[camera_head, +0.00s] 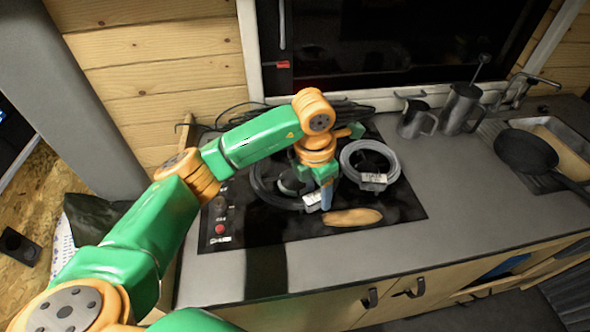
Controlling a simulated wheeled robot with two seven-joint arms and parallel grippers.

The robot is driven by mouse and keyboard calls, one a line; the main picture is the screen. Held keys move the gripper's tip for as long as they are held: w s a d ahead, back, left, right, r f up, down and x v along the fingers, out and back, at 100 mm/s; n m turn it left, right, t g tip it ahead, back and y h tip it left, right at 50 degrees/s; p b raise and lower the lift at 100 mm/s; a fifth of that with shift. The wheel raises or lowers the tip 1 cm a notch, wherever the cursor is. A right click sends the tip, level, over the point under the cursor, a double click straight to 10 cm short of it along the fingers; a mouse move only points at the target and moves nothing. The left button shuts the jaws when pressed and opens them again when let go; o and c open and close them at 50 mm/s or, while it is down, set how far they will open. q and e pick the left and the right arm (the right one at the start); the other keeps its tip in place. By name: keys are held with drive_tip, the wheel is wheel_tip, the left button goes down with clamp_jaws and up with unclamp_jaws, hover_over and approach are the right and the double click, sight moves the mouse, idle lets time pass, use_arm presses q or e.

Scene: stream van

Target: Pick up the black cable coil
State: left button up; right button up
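A black cable coil (262,187) lies on the black cooktop (400,204), with a white label on its front right side. My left arm reaches in from the left and its gripper (327,203) points down at the right side of this coil, close to the label. The arm hides part of the coil. The fingers are small and seen edge-on, so I cannot tell whether they are apart or touch the coil. My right gripper is out of view.
A lighter grey cable coil (351,165) with a label lies just right of the gripper. A tan oblong object (352,217) lies in front. Metal jugs (417,121) and a black pan (526,151) by the sink stand right. The grey counter (455,200) between is clear.

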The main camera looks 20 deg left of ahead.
use_arm(q)
clamp_jaws()
drive_tip(key=shift+r, duration=0.1)
idle(1.0)
